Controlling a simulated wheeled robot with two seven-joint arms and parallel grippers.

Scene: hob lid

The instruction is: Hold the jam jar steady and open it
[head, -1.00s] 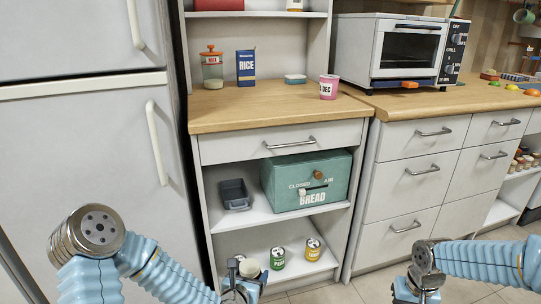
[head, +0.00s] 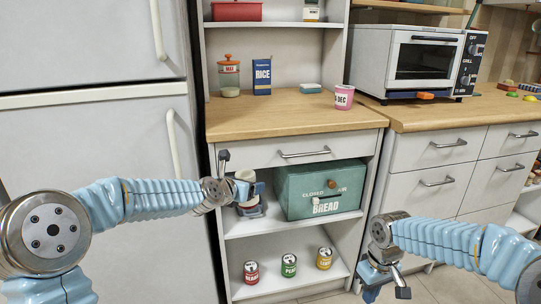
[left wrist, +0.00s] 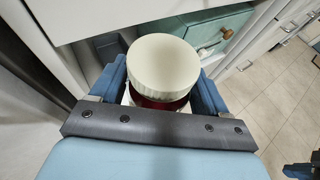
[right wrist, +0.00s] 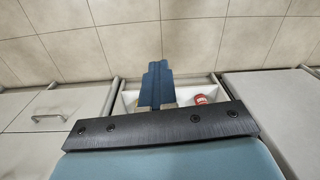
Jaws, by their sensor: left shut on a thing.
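The jam jar has a cream lid (left wrist: 163,65) and dark red jam (left wrist: 155,103) below it. My left gripper (left wrist: 158,88) is shut on the jar's body under the lid, one finger on each side. In the head view the jar (head: 245,177) is held in front of the upper open shelf, left of the bread box. The lid is on the jar. My right gripper (head: 372,282) is low at the right, away from the jar. In the right wrist view its fingers (right wrist: 155,85) are together with nothing between them.
The green bread box (head: 322,190) fills the upper shelf's right side. Several cans, including a green one (head: 289,266), stand on the lower shelf.

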